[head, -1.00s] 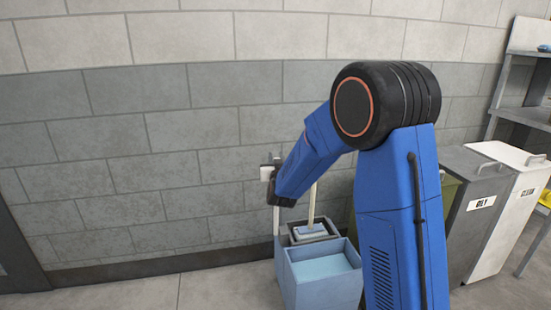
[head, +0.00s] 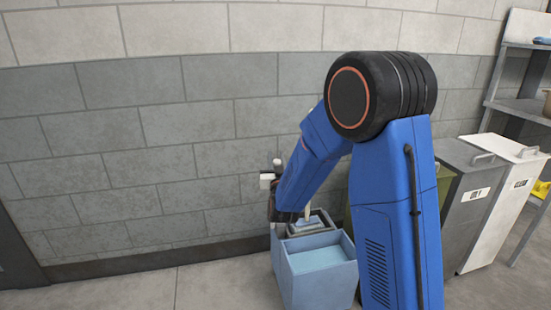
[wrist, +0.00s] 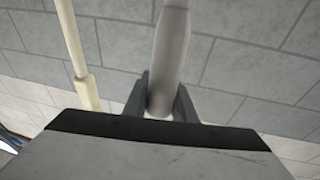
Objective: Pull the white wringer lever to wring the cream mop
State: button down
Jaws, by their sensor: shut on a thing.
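The blue mop bucket (head: 318,282) stands on the floor by the wall, with the grey wringer (head: 322,228) at its back. In the wrist view my gripper (wrist: 163,102) has its two dark fingers shut around the pale lever (wrist: 170,45), which extends up out of the picture. The cream mop handle (wrist: 72,42) stands to the left of the lever, apart from my fingers. In the head view my gripper (head: 275,208) is low at the left side of the wringer, partly hidden by my blue arm. Most of the lever and the mop head are hidden there.
A grey bin (head: 470,205) and a white bin (head: 505,205) stand to the right, with shelves (head: 525,105) beyond them. A block wall (head: 120,160) is close behind the bucket. The floor (head: 220,290) left of the bucket is clear.

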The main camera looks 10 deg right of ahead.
jog(key=shift+s, duration=0.1)
jog(key=s+f+t, duration=0.1)
jog(key=s+t, duration=0.1)
jog(key=s, duration=0.5)
jog(key=shift+f+h, duration=0.3)
jog(key=shift+s, duration=0.1)
